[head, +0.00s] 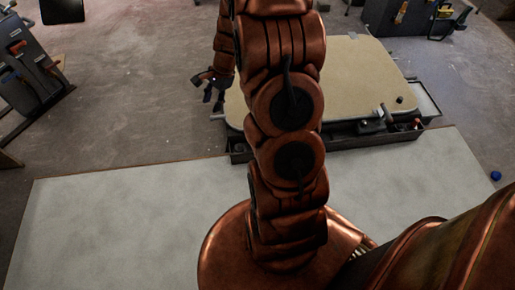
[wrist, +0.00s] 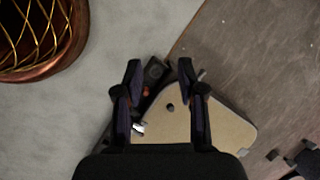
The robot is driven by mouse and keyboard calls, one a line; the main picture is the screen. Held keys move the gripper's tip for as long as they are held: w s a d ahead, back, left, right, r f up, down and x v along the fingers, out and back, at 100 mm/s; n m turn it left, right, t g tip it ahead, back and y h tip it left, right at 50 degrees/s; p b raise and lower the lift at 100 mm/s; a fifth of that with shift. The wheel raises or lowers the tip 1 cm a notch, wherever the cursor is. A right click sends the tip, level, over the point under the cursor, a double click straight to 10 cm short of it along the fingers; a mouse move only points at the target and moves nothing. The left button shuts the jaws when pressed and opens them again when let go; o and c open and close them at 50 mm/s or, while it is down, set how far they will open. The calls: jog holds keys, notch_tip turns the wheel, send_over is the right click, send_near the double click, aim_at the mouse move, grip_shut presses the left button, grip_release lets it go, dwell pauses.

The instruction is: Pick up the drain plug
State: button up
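A small black knob-like piece, which looks like the drain plug (head: 399,99), sits on the tan board (head: 345,75) near its right front corner. It also shows as a dark spot in the wrist view (wrist: 170,106), on the tan surface between my finger lines. My gripper (head: 214,92) hangs beside the board's left edge in the head view, apart from the plug. In the wrist view my gripper (wrist: 160,78) has its two fingers spread, with nothing held between them. The plug's fine shape is too small to tell.
A dark tray (head: 375,137) with tools runs along the board's front edge. A small blue object (head: 495,175) lies on the floor at the right. A tool rack (head: 30,68) stands at the left.

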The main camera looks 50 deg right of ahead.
jog(key=s+d+f+m+t+h+b, duration=0.1)
jog(key=d+f+m+b, duration=0.3)
jog(key=d+f, duration=0.55)
jog(key=s+d+f+m+b, duration=0.1)
jog(key=d+f+m+b, duration=0.35)
jog(key=f, duration=1.05)
jog(key=s+d+f+m+t+h+b, duration=0.1)
jog(key=d+f+m+b, duration=0.3)
jog(key=d+f, duration=0.65)
jog(key=shift+s+a+b+x, duration=0.1)
jog(key=shift+a+b+x, duration=0.35)
jog(key=shift+x, duration=1.25)
jog(key=shift+s+a+b+x, duration=0.1)
jog(key=shift+a+b+x, duration=0.15)
jog(key=shift+b+x, duration=0.95)
jog(key=shift+s+a+b+x, duration=0.1)
jog(key=shift+a+x, duration=0.3)
jog(key=shift+x, duration=1.75)
jog(key=shift+r, duration=0.2)
grip_shut()
